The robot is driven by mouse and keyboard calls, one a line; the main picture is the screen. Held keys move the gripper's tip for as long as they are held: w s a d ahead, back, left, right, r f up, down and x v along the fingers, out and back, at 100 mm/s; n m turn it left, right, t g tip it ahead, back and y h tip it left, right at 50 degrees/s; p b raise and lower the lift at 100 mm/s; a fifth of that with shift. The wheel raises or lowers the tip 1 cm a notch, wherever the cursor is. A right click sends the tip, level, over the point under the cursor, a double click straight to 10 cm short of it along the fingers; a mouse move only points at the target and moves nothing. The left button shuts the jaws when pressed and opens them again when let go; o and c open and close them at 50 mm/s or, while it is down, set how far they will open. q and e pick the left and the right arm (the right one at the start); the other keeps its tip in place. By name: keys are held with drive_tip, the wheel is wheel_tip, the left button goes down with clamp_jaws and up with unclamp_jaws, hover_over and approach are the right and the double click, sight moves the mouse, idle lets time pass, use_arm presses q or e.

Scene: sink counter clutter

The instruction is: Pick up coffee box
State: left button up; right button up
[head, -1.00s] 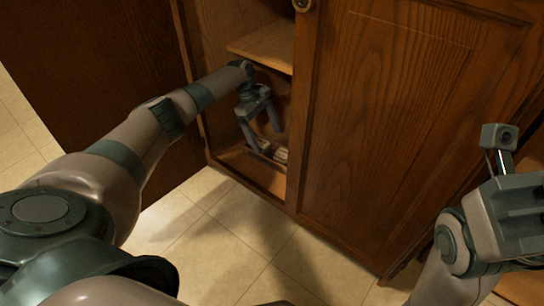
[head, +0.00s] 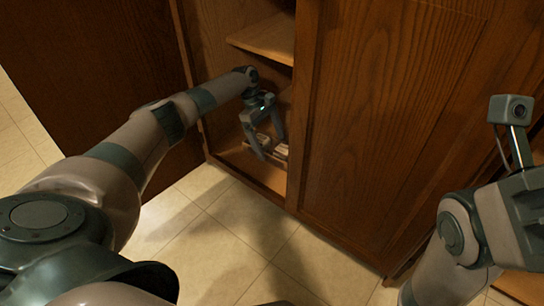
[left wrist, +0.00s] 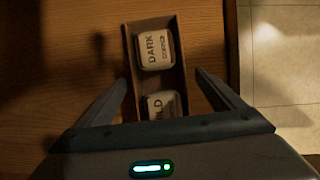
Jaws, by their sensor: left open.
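The coffee box is a narrow brown open box (left wrist: 153,24) in the left wrist view, lying on the wooden cabinet floor. It holds two pale items, one marked "DARK" (left wrist: 155,50) and one whose lettering is partly hidden (left wrist: 160,104). In the head view it shows small and partly hidden (head: 282,151) inside the cabinet. My left gripper (head: 272,147) is open and reaches into the cabinet at the box. In the left wrist view its fingers (left wrist: 161,82) stand on either side of the box, with nothing held. The box's near end is hidden by the gripper body.
The cabinet shelf (head: 268,40) is above my left gripper. The closed wooden door (head: 390,120) stands right of the opening, and a dark panel (head: 90,80) stands to its left. The tiled floor (head: 240,230) in front is clear.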

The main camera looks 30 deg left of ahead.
use_arm(q)
drive_tip(key=shift+b+x, duration=0.5)
drive_tip(key=shift+x, duration=0.6)
drive_tip(key=c, duration=1.1)
